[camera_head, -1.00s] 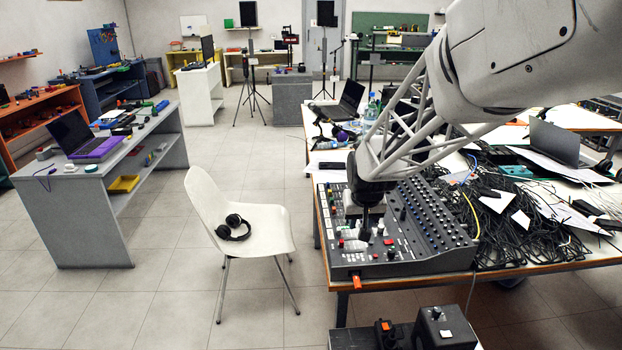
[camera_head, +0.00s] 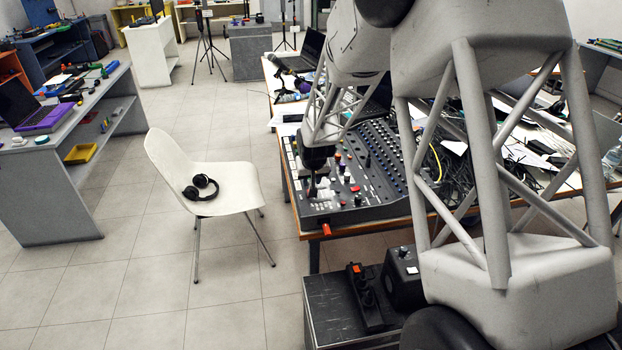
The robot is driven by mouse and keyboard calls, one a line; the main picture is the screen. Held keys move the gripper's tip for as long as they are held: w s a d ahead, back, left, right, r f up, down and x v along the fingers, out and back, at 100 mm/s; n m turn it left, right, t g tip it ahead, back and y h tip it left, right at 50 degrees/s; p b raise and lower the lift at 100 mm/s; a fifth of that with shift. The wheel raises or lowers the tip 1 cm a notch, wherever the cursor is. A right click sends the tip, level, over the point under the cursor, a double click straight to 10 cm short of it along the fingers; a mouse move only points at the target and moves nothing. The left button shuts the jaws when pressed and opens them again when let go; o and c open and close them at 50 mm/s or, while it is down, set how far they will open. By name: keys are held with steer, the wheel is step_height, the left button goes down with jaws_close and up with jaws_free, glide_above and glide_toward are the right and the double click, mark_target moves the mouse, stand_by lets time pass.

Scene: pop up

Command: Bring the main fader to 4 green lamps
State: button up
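The mixing console (camera_head: 372,208) lies on the near left corner of the wooden-edged table. It has a dark panel with rows of knobs and several red, white and green caps at its left part. My gripper (camera_head: 312,191) points down at the console's near left part, low over the panel. It is too small and dark to tell whether its fingers are open or touch a control. I cannot pick out the main fader or any lit green lamps; my gripper and arm hide part of the panel.
A white chair (camera_head: 226,190) with headphones (camera_head: 201,187) on it stands left of the table. A dark box (camera_head: 402,278) and a power strip (camera_head: 364,297) sit on a dark case in front. Tangled cables (camera_head: 447,170) lie right of the console, partly behind my arm.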

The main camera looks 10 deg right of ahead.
steer(key=shift+f, duration=0.15)
steer(key=shift+x, duration=3.95)
jaws_close()
